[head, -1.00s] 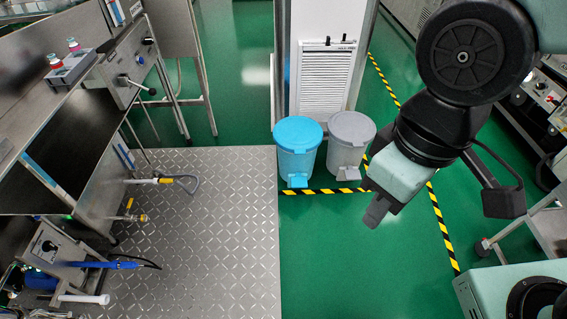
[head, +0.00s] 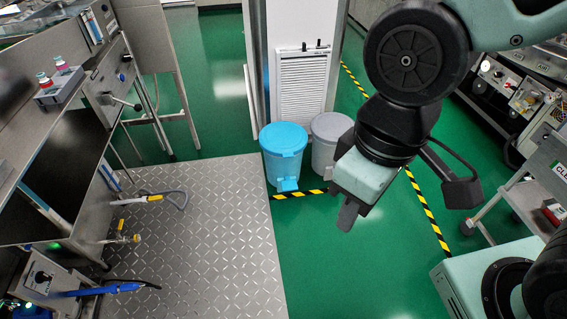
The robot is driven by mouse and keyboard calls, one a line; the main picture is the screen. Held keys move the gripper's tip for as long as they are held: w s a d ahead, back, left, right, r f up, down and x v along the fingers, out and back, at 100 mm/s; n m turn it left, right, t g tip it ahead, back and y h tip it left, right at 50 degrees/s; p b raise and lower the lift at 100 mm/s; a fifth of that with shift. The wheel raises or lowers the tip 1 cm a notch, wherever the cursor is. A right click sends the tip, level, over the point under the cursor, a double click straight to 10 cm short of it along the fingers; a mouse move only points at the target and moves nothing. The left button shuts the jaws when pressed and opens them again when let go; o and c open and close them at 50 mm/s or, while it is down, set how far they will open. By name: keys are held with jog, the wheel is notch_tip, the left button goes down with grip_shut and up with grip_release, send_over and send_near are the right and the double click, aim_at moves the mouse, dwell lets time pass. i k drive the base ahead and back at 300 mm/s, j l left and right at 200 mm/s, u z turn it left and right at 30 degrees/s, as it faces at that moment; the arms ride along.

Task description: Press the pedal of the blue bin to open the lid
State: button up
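The blue bin (head: 283,158) stands upright on the green floor, just past the far right corner of the metal plate floor. Its lid (head: 283,138) is shut. Its pedal (head: 287,184) shows as a light blue block low on the bin's front. My gripper (head: 347,215) points down, to the right of the blue bin and nearer to me, apart from it. Its dark fingers look close together, but I cannot tell whether they are open or shut. I see nothing held in it.
A grey bin (head: 325,150) stands right beside the blue bin, partly hidden by my arm. A white cabinet (head: 300,85) is behind both bins. Steel workbenches line the left. Green floor (head: 320,260) in front of the bins is clear, with yellow-black tape (head: 300,194) near them.

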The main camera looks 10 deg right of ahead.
aim_at(289, 184)
jog(key=i+l, duration=0.25)
jog(key=i, duration=0.2)
jog(key=i+l, duration=0.2)
jog(key=i, duration=0.25)
jog(key=i+l, duration=0.25)
jog(key=i, duration=0.2)
jog(key=i+l, duration=0.2)
jog(key=i, duration=0.25)
jog(key=u, duration=0.05)
